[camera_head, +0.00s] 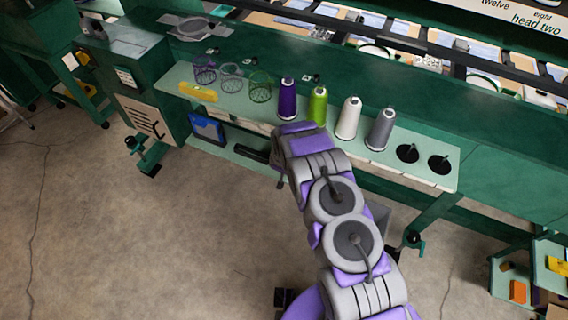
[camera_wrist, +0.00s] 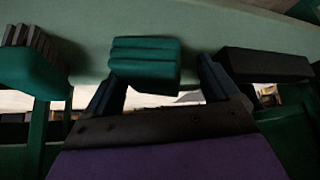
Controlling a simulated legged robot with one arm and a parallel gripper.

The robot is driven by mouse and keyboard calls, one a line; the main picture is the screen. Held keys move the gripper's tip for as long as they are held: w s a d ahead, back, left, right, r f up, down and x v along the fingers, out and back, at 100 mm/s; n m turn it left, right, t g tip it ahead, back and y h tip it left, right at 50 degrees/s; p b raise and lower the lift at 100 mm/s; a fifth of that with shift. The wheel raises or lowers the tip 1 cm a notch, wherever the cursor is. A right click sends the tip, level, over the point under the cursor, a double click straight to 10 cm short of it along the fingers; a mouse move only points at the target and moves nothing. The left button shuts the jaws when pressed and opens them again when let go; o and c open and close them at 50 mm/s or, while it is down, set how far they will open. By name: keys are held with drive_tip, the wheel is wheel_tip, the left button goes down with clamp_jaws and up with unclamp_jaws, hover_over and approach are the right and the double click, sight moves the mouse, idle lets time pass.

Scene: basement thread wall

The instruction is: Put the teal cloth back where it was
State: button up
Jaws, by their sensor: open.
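The teal cloth (camera_wrist: 145,60), a thick folded pad, shows in the wrist view against a pale green shelf surface (camera_wrist: 215,25). My gripper (camera_wrist: 162,75) is open, with its two dark fingers pointing towards the cloth. The cloth lies at the fingertips, nearer the left finger, with a gap to the right one. I cannot tell whether the left finger touches it. In the head view my arm reaches to the front of the pale green shelf unit (camera_head: 220,105). My gripper and the cloth are hidden there.
In the wrist view a black block (camera_wrist: 265,65) is close right of the fingers, and a green-and-grey ribbed object (camera_wrist: 35,65) is left. In the head view, purple (camera_head: 287,100), green (camera_head: 317,107), white and grey cones stand on the upper shelf. A blue bin (camera_head: 207,130) sits below.

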drive_tip(key=shift+s+d+r, duration=0.1)
drive_tip(key=shift+s+r, duration=0.05)
drive_tip(key=shift+r, duration=0.25)
drive_tip(key=p+v, duration=0.2)
drive_tip(key=v, duration=0.9)
drive_tip(key=shift+s, duration=0.15)
drive_tip(key=shift+r, duration=0.2)
